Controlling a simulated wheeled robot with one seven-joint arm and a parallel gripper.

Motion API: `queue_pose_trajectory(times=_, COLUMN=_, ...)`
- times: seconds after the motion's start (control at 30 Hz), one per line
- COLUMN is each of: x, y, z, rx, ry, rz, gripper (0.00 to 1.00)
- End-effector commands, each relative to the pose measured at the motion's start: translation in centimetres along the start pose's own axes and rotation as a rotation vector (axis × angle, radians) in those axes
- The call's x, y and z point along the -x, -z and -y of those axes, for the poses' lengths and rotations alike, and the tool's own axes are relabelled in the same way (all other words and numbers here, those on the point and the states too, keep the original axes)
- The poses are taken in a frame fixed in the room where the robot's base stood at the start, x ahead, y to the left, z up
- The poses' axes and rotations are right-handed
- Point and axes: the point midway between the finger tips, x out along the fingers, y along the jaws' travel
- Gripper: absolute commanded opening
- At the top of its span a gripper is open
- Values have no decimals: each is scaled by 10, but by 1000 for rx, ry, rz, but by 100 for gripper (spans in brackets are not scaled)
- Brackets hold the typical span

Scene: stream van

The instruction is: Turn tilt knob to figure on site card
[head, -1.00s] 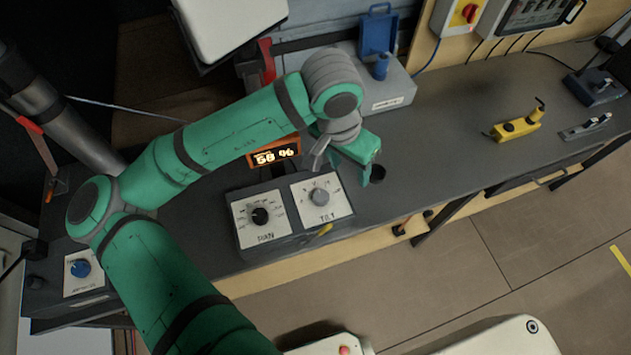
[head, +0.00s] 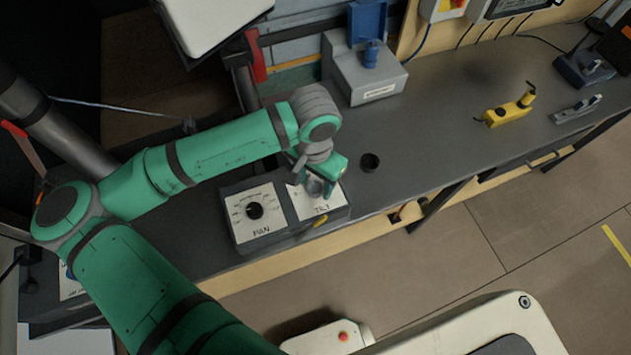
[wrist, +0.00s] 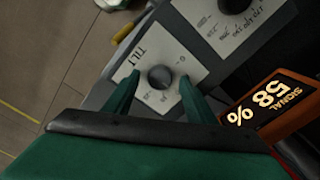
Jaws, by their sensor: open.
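The tilt knob (wrist: 161,78) is a grey round knob on a white panel marked TILT (head: 322,210), with a printed scale around it. In the wrist view it sits between the two fingertips of my gripper (wrist: 160,82). The fingers are open on either side of it, and I cannot tell whether they touch it. In the head view my gripper (head: 316,184) is over the tilt panel and largely covers the knob. I cannot make out a site card in either view.
The black pan knob (head: 255,211) is on the panel to the left. An orange display (wrist: 272,103) reads SIGNAL 58 %.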

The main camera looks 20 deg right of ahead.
Motion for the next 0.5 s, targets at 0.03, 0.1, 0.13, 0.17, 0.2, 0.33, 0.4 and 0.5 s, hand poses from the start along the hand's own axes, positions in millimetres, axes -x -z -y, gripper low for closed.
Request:
queue_pose_trajectory(times=0.03, x=-4, y=0, z=-1, rx=-1, ry=-1, rz=1, gripper=51)
queue_pose_trajectory(times=0.1, x=-8, y=0, z=-1, rx=-3, ry=0, rz=1, gripper=51)
queue_pose_trajectory(times=0.13, x=-9, y=1, z=-1, rx=-3, ry=0, rz=1, gripper=51)
queue_pose_trajectory(times=0.17, x=-10, y=1, z=-1, rx=-3, ry=0, rz=1, gripper=51)
queue_pose_trajectory(times=0.2, x=-11, y=1, z=-1, rx=-3, ry=1, rz=0, gripper=51)
queue_pose_trajectory(times=0.33, x=-11, y=1, z=0, rx=-3, ry=1, rz=0, gripper=51)
queue_pose_trajectory(times=0.4, x=-11, y=0, z=0, rx=-2, ry=0, rz=0, gripper=51)
queue_pose_trajectory(times=0.5, x=-11, y=0, z=0, rx=-1, ry=0, rz=0, gripper=36)
